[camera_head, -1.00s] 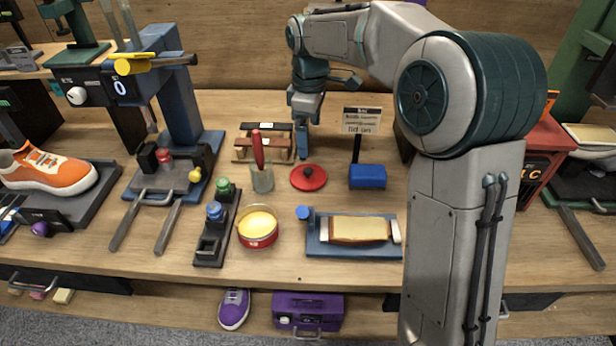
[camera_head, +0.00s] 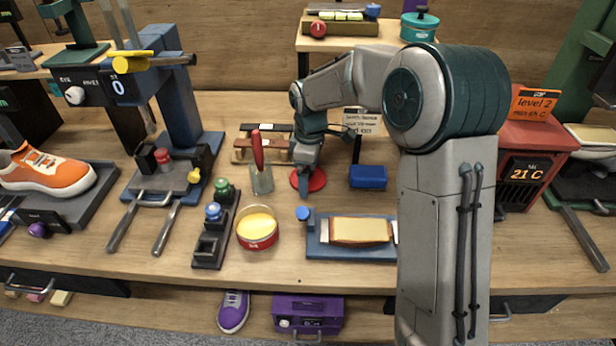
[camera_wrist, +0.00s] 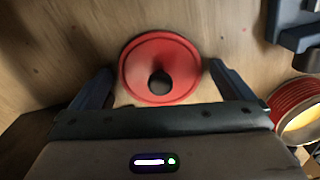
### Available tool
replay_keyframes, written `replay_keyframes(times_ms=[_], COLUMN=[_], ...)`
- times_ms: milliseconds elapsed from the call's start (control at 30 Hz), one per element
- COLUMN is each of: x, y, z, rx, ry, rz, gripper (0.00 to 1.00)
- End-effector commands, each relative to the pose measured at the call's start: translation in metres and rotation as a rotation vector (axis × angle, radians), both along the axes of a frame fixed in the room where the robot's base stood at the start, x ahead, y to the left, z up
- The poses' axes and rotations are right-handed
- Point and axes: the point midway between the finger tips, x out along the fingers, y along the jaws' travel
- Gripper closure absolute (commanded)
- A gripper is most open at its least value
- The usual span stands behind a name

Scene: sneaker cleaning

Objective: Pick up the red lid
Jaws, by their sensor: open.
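The red lid (camera_head: 318,181) is a round disc lying on the wooden bench, partly hidden behind my gripper (camera_head: 304,188) in the head view. In the wrist view the red lid (camera_wrist: 160,68) shows whole, with a dark round knob at its centre. My gripper (camera_wrist: 163,88) is open, with one finger to the left of the lid and one to the right. The lid lies between and slightly beyond the fingertips. I cannot tell whether a finger touches it.
A glass with a red-handled tool (camera_head: 261,178) stands close left of the lid. A red tin with yellow contents (camera_head: 257,230) is in front, and a blue block (camera_head: 367,177) lies to the right. A blue tray with a sponge-like block (camera_head: 320,252) is nearer the front edge.

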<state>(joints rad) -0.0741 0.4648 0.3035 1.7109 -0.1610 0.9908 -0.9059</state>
Motion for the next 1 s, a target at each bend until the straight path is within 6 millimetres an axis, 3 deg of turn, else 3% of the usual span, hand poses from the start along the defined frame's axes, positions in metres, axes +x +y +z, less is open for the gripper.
replay_keyframes(times_ms=[133,267,667,833,967,1000], x=[0.000,0.000,0.001,0.001,0.001,-0.004], y=[0.000,0.000,0.000,0.000,0.000,-0.010], z=[0.000,0.000,0.005,0.022,0.046,0.048], rx=[0.000,0.000,0.001,0.001,0.002,0.000], ry=[0.000,0.000,-0.002,-0.003,-0.005,-0.003], rz=[0.000,0.000,0.000,0.000,-0.001,-0.005], gripper=[0.00,0.36,0.36,0.36,0.36,0.36])
